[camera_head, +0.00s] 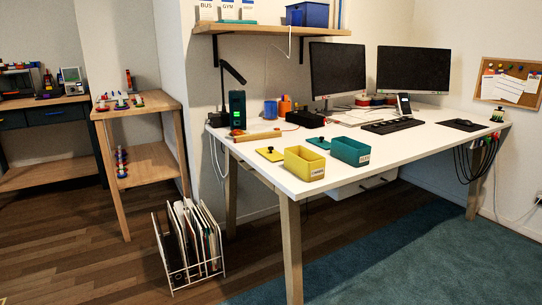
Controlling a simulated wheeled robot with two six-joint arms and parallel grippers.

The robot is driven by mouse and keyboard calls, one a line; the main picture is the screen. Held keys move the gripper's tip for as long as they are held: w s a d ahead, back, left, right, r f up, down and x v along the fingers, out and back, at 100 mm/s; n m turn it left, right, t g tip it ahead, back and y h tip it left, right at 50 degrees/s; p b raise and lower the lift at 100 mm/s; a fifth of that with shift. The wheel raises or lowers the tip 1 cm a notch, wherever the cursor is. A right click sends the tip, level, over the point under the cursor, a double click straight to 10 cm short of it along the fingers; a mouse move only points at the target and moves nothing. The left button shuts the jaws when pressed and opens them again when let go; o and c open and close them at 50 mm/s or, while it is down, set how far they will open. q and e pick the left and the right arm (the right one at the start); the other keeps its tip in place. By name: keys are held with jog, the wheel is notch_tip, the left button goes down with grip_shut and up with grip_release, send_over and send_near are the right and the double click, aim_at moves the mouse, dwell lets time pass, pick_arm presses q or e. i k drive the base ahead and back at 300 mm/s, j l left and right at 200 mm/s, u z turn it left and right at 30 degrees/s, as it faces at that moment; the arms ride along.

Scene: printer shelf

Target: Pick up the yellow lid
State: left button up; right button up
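The yellow lid (266,155) lies flat on the white desk, near its left front edge. It is a small flat plate with a dark knob on top. An open yellow box (305,170) with a pale label stands just right of it, apart from it. A teal lid (317,143) with a similar dark knob lies behind the yellow box. An open teal box (351,156) stands to the right. Neither of my grippers is in view.
The white desk (420,145) holds a keyboard (392,125), two monitors, a dark device with a green screen (237,109) and a lamp. A file rack (187,245) stands on the floor left of the desk. Wood floor and the teal carpet (400,250) are clear in front.

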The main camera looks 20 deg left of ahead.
aim_at(271, 154)
jog(key=i+j, duration=0.3)
jog(key=i, duration=0.2)
jog(key=i+j+z, duration=0.1)
jog(key=i+j, duration=0.15)
jog(key=i, duration=0.2)
